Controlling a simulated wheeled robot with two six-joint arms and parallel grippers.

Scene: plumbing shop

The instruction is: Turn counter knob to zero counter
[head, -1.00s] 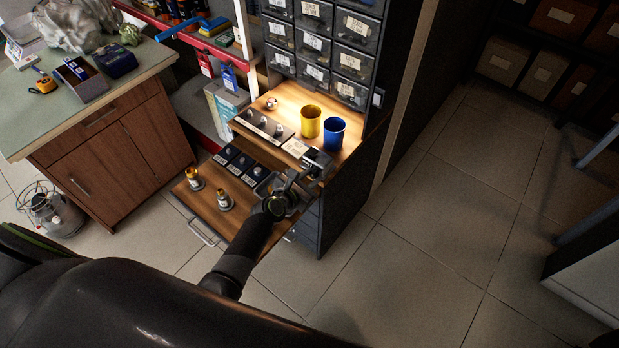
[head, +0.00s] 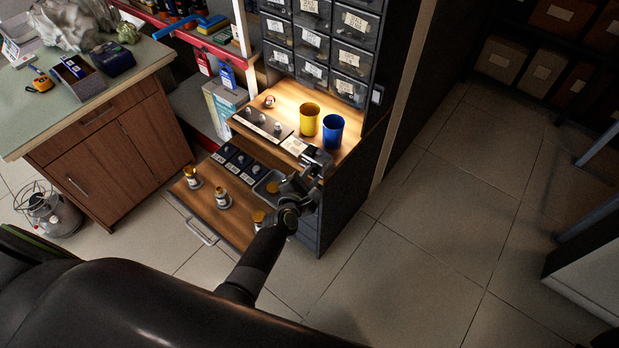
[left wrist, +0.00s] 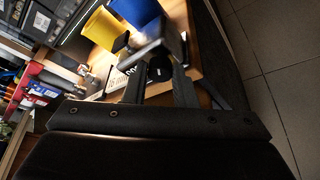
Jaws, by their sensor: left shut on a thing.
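The counter (head: 318,157), a small grey-and-black box, sits at the right front edge of the wooden shelf. In the left wrist view its grey body (left wrist: 158,44) lies just beyond my fingers. My left gripper (head: 311,176) is at the counter's near side. The left wrist view shows the fingers (left wrist: 160,82) on either side of the dark round knob (left wrist: 159,68), shut on it. The counter's digits cannot be read. My right gripper is not in view.
A yellow cup (head: 308,119) and a blue cup (head: 332,131) stand behind the counter. A pulled-out lower board (head: 205,207) holds several brass-topped fittings and a grey tray (head: 268,186). Labelled drawers rise behind. Open tiled floor lies to the right.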

